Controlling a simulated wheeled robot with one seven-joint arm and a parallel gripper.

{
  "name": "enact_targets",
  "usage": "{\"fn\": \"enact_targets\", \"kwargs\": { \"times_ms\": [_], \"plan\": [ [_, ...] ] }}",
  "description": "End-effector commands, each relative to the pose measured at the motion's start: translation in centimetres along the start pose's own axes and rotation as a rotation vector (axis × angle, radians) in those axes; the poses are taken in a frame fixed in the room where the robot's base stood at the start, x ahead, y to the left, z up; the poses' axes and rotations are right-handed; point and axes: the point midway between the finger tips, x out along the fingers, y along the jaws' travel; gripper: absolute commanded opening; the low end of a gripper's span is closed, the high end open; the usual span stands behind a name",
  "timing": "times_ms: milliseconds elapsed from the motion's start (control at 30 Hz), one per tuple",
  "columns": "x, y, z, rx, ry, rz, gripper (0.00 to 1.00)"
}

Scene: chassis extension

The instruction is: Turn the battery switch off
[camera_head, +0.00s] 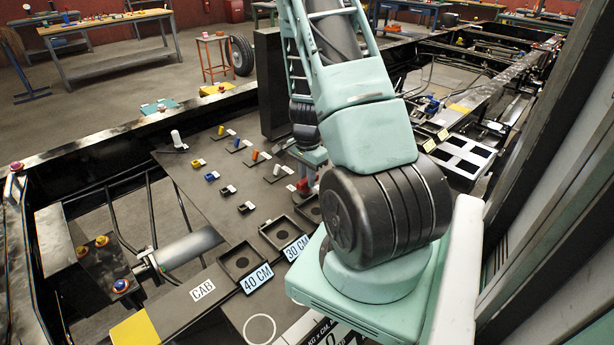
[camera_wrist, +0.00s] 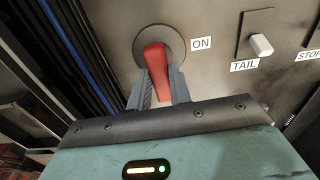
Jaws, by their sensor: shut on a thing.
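The battery switch has a red lever (camera_wrist: 154,58) on a round grey plate, seen in the wrist view near the upper middle. An ON label (camera_wrist: 201,44) is just to the right of the plate. The lever runs from the plate down toward my gripper. My gripper (camera_wrist: 159,78) is shut on the red lever, with one finger on each side of it.
A white TAIL toggle (camera_wrist: 261,45) stands to the right on the same panel, with a STOP label beyond it.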

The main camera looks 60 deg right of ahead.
Motion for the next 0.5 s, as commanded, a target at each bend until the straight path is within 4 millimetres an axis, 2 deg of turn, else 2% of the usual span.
{"fn": "enact_targets", "kwargs": {
  "times_ms": [500],
  "plan": [
    [-0.08, -0.04, -0.03, 0.048, 0.001, -0.002, 0.0]
  ]
}}
